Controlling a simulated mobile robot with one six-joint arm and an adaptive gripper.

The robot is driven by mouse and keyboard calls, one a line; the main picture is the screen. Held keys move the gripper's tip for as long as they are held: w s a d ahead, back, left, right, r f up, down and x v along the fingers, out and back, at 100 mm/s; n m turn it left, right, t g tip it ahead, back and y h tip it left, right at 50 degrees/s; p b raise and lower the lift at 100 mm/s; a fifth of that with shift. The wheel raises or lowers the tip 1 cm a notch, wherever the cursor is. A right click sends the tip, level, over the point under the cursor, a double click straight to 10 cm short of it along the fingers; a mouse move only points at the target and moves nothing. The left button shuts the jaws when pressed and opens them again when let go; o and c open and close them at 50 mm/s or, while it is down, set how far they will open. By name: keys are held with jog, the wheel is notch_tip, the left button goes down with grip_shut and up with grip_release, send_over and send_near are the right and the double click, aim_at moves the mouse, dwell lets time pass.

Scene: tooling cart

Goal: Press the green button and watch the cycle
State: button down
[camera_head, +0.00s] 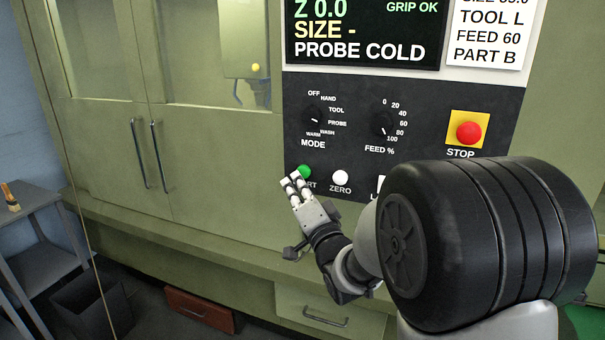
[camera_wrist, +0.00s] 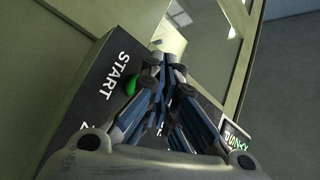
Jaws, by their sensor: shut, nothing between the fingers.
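The green button (camera_head: 305,172) is on the dark control panel (camera_head: 340,100), above a label partly hidden by my fingers. In the wrist view the green button (camera_wrist: 131,84) shows beside the word START, just left of my fingers. My gripper (camera_head: 294,180) is shut and empty, its fingertips at the lower left edge of the button in the head view. I cannot tell whether they touch it. The display (camera_head: 365,30) reads Z 0.0, SIZE -, PROBE COLD and GRIP OK.
A white ZERO button (camera_head: 340,178) sits right of the green one. A red STOP button (camera_head: 469,132) on a yellow plate is farther right. The MODE knob (camera_head: 315,120) and FEED knob (camera_head: 383,124) are above. The machine's double doors (camera_head: 150,150) appear closed.

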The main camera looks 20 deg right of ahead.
jog(key=shift+w, duration=0.1)
dwell(0.3)
jog(key=shift+w+d+b, duration=0.25)
jog(key=shift+b, duration=0.1)
jog(key=shift+w+d, duration=0.25)
jog(key=shift+w, duration=0.1)
dwell(0.6)
jog(key=shift+w+d+r, duration=0.1)
jog(key=shift+d+r, duration=0.05)
dwell(0.7)
jog(key=shift+b, duration=0.3)
jog(key=shift+s+a+b, duration=0.35)
jog(key=shift+s+a, duration=0.15)
jog(key=shift+s, duration=0.2)
